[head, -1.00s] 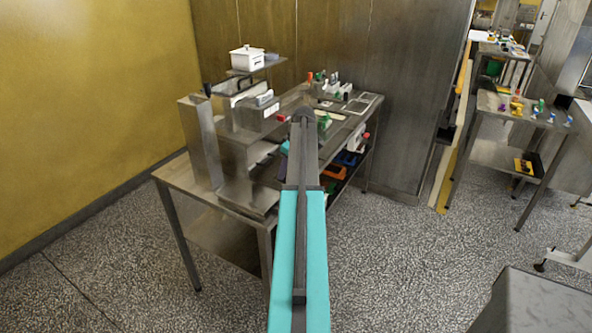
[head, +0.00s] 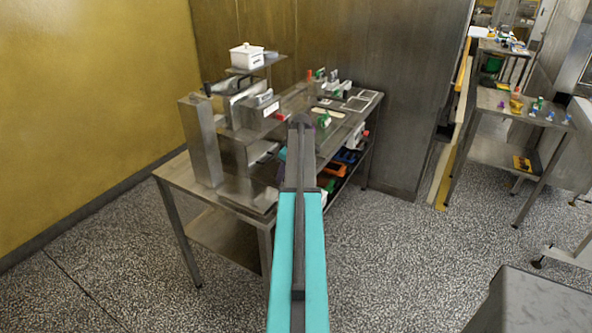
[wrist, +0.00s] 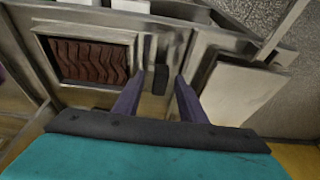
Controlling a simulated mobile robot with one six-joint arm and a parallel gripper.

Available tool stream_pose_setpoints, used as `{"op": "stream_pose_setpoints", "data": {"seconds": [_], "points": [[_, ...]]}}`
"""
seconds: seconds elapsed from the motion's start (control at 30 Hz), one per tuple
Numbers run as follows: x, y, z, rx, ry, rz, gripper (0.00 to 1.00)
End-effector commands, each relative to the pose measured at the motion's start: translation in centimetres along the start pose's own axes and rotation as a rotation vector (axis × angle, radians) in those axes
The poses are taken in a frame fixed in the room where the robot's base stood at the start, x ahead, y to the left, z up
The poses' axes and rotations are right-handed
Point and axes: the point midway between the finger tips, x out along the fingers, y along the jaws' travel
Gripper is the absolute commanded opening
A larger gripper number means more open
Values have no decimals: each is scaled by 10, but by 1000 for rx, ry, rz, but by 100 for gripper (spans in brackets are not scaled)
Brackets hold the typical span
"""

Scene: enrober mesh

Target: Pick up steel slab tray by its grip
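The steel slab tray (wrist: 40,62) shows in the wrist view at the upper left, with a brown wavy slab (wrist: 92,60) inside its frame. A small black grip (wrist: 160,78) stands at its right side. My gripper (wrist: 160,86) is open, with one dark purple finger on each side of the grip and gaps between. I cannot tell how far the fingertips are above it. In the head view my arm covers the gripper and most of this spot on the bench.
A pale flat block (wrist: 238,92) lies to the right in the wrist view. The steel bench (head: 185,178) carries a tall steel box (head: 201,140) and a raised shelf with a white lidded pot (head: 246,57). Coloured items sit on its lower shelf. A second table (head: 490,100) stands at the right.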

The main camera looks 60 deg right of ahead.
Motion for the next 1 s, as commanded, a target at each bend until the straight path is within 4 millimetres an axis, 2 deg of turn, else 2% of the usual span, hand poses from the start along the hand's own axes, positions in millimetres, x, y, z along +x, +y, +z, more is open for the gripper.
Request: {"op": "stream_pose_setpoints", "data": {"seconds": [0.03,0.2,0.67,0.7,1.0], "points": [[0,0,0,0,0,0,29],[0,0,0,0,0,-1,3],[-4,0,-3,-2,3,2,3],[-6,0,-3,-2,3,3,0],[-23,1,-9,-3,3,4,0]]}}
